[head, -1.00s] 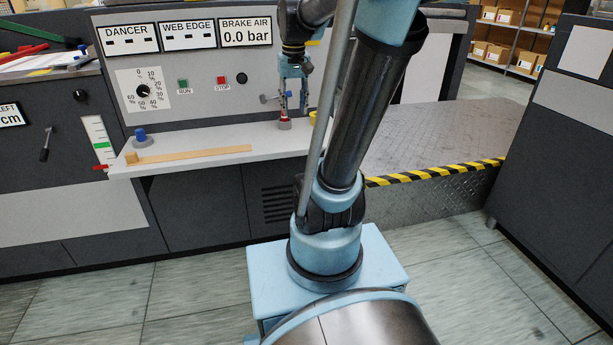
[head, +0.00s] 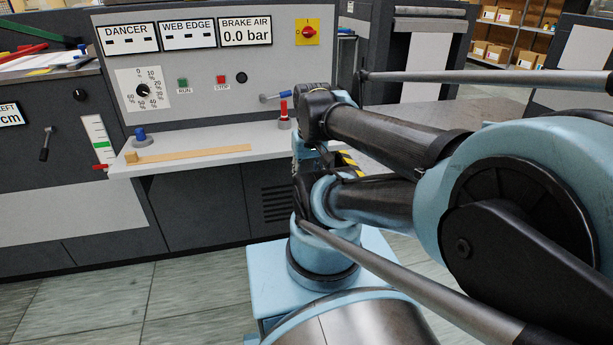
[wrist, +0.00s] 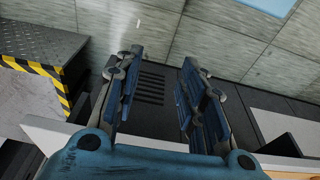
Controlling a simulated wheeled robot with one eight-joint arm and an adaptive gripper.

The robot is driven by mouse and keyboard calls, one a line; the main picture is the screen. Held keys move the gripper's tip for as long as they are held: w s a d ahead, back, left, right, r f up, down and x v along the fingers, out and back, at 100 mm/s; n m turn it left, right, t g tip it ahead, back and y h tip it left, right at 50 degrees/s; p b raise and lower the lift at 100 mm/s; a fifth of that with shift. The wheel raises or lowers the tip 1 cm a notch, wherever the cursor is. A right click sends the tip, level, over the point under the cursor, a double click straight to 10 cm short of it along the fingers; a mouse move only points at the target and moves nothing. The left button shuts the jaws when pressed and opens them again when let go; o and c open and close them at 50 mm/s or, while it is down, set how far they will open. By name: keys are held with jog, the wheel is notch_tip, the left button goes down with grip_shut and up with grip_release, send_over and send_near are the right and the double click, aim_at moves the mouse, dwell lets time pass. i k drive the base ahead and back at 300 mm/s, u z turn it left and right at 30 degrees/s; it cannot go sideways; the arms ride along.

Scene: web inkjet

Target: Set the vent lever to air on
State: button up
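Two levers show in the head view and no label on either is readable. A blue-handled lever (head: 276,96) juts from the panel to the right. Just right of it, a red upright handle (head: 284,108) stands on a grey base with a red ring on the shelf. My gripper is mostly hidden behind my arm links in the head view. In the wrist view my gripper (wrist: 163,68) is open, pointing down past the shelf edge, with nothing between its fingers. Neither lever shows in the wrist view. The brake air display (head: 245,33) reads 0.0 bar.
The shelf (head: 210,137) carries a wooden strip (head: 190,154) and a blue knob (head: 140,136). The panel holds a dial, a green RUN button, a red STOP button and a red-yellow rotary switch (head: 307,31). Black-yellow striped edging (wrist: 38,78) borders a platform in the wrist view.

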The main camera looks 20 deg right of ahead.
aim_at(263, 98)
jog(key=z, duration=0.55)
jog(key=k, duration=1.3)
jog(key=z, duration=0.8)
jog(key=i, duration=0.75)
jog(key=u, duration=0.3)
